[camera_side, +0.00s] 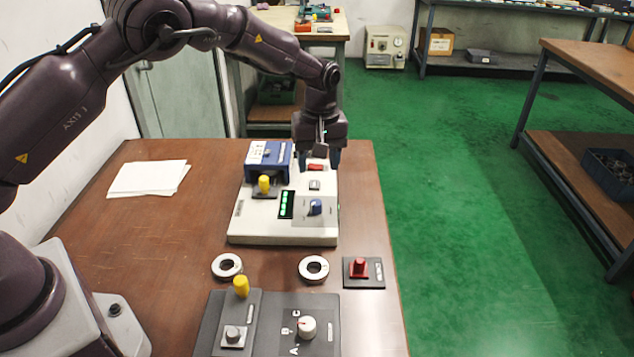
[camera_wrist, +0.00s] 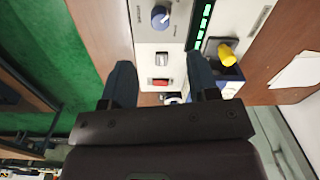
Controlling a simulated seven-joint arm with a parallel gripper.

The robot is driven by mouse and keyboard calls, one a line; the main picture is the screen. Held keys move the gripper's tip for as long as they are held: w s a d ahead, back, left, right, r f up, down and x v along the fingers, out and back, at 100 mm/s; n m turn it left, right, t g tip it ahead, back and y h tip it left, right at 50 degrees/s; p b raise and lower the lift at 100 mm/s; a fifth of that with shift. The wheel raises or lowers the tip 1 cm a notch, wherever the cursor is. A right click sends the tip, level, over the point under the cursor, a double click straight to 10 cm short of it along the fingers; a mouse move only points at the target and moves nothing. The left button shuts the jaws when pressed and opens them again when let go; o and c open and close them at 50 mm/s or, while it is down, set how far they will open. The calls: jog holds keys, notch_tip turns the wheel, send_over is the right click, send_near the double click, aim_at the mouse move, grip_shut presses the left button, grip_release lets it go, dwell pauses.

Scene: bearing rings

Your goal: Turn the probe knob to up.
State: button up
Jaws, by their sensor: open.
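A blue knob (camera_side: 315,207) sits on a pale plate at the front right of the white instrument (camera_side: 250,228). In the wrist view the blue knob (camera_wrist: 160,17) is near the top edge, with a pale pointer mark and small lettering around it that I cannot read surely. My gripper (camera_side: 319,163) is open and empty, pointing down over the back right of the instrument, behind the blue knob and apart from it. In the wrist view my gripper (camera_wrist: 162,75) has its two fingers spread, with a red rocker switch (camera_wrist: 160,82) showing between them.
The instrument also bears a yellow lever (camera_side: 264,184), green lights (camera_side: 286,204) and a blue block (camera_side: 268,155). Papers (camera_side: 148,178) lie left.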

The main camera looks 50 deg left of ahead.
jog(key=shift+r, duration=1.45)
jog(key=s+r+m+t, duration=0.2)
jog(key=s+r, duration=0.4)
jog(key=s, duration=0.4)
jog(key=s+a+r+m+t, duration=0.1)
jog(key=s+r+m, duration=0.4)
jog(key=s, duration=0.6)
jog(key=s+r+m+t, duration=0.3)
jog(key=s+r, duration=0.4)
jog(key=s, duration=0.4)
jog(key=shift+a+r+m, duration=0.15)
jog(key=shift+r+m, duration=0.15)
jog(key=shift+m, duration=0.4)
